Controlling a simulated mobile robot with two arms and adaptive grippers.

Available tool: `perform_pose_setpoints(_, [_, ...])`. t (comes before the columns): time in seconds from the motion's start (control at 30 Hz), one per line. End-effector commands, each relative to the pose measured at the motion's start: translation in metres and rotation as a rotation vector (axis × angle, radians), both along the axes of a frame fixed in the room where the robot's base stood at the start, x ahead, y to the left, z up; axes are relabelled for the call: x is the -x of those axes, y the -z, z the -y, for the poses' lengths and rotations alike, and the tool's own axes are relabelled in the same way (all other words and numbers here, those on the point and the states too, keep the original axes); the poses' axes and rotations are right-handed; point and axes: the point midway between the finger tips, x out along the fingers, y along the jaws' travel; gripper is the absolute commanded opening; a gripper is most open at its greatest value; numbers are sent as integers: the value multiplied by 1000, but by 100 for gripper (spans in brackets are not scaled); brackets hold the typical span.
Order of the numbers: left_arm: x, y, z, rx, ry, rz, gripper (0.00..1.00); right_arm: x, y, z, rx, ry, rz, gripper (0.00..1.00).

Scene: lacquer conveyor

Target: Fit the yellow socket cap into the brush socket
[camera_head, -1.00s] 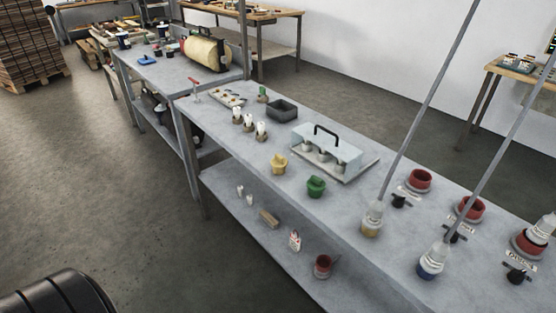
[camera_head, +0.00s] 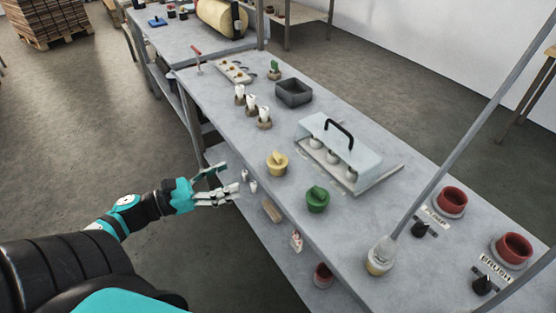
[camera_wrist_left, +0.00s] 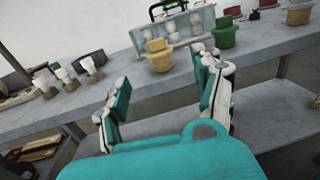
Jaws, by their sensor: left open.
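The yellow socket cap (camera_head: 277,163) stands on the grey table near its front edge, beside a green cap (camera_head: 317,199). In the left wrist view the yellow cap (camera_wrist_left: 158,55) shows beyond and between my fingers, apart from them. The brush socket (camera_head: 511,250) is a red ring at the lower right, by a label reading BRUSH. My left gripper (camera_head: 232,180) is open and empty, in front of the table edge, left of the yellow cap. It also shows in the left wrist view (camera_wrist_left: 158,98). My right gripper is not in view.
A clear-covered case with a black handle (camera_head: 350,155) stands behind the caps. A second red socket (camera_head: 450,201) and a rod with a white and yellow end (camera_head: 381,256) are to the right. White-topped pieces (camera_head: 251,105) and a dark tray (camera_head: 294,92) stand farther back. A lower shelf holds small items.

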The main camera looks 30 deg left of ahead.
Motion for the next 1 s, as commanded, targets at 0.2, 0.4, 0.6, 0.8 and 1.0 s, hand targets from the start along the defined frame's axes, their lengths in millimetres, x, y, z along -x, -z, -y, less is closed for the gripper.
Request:
perform_pose_setpoints(0.2, [-46,-4,23,1,1,4,67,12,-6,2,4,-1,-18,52])
perform_pose_setpoints(0.4, [-74,-2,38,3,-1,2,67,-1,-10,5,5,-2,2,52])
perform_pose_setpoints(0.6, [-84,-1,43,4,-4,-1,67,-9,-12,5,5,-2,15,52])
perform_pose_setpoints(0.8, [-104,-4,51,4,-3,1,67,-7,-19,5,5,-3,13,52])
perform_pose_setpoints(1.0, [-126,-2,62,4,-4,-1,67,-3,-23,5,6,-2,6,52])
